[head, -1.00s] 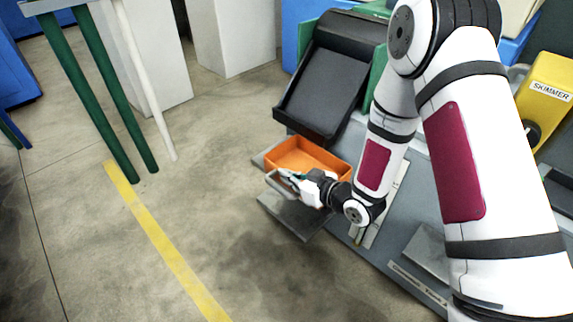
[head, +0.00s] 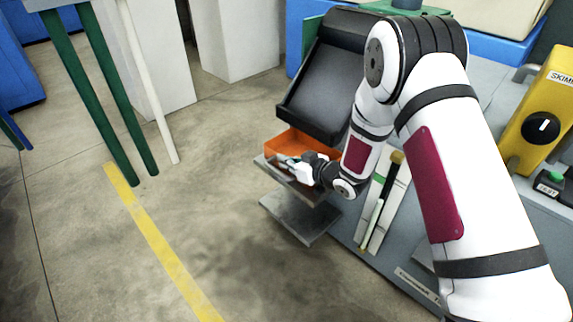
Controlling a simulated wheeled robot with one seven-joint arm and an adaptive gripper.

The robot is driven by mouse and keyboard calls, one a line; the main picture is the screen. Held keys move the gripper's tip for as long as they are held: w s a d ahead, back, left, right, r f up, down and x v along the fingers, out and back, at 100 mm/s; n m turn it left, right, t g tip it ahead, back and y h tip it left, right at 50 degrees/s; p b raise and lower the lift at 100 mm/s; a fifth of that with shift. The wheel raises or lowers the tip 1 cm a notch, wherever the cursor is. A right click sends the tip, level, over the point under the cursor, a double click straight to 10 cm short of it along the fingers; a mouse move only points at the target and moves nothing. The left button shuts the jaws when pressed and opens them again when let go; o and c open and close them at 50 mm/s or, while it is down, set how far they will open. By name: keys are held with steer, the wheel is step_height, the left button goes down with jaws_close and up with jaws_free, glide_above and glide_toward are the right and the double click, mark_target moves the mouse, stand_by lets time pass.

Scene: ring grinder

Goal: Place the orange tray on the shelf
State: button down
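The orange tray (head: 285,140) is at the centre of the head view, tucked partly beneath the lower end of a black chute. Its far-left wall shows; its right side is hidden by the chute and my arm. A grey shelf (head: 263,163) shows its edge below and left of the tray. The tray is over or on this shelf; I cannot tell whether it rests fully on it. My gripper (head: 284,161) is at the tray's near side, low over the shelf. Its fingers are small and partly lost against the grey, so their grip is unclear.
The black chute (head: 322,92) slopes down just above the tray. A lower grey plate (head: 300,222) juts out below the shelf. A yellow control box (head: 540,115) stands at the right. Green posts (head: 105,100) stand at the left; the floor between is clear.

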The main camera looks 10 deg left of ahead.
steer(key=shift+r, duration=0.15)
steer(key=shift+f, duration=0.2)
steer(key=c, duration=1.8)
jaws_free()
steer(key=shift+r, duration=0.1)
steer(key=shift+s+d+r, duration=0.1)
steer(key=shift+d+r, duration=0.05)
steer(key=shift+d, duration=0.05)
steer(key=p+v, duration=0.3)
steer(key=v, duration=0.8)
steer(key=shift+s+d+p, duration=0.2)
steer(key=shift+s+p, duration=0.05)
steer(key=shift+p, duration=0.1)
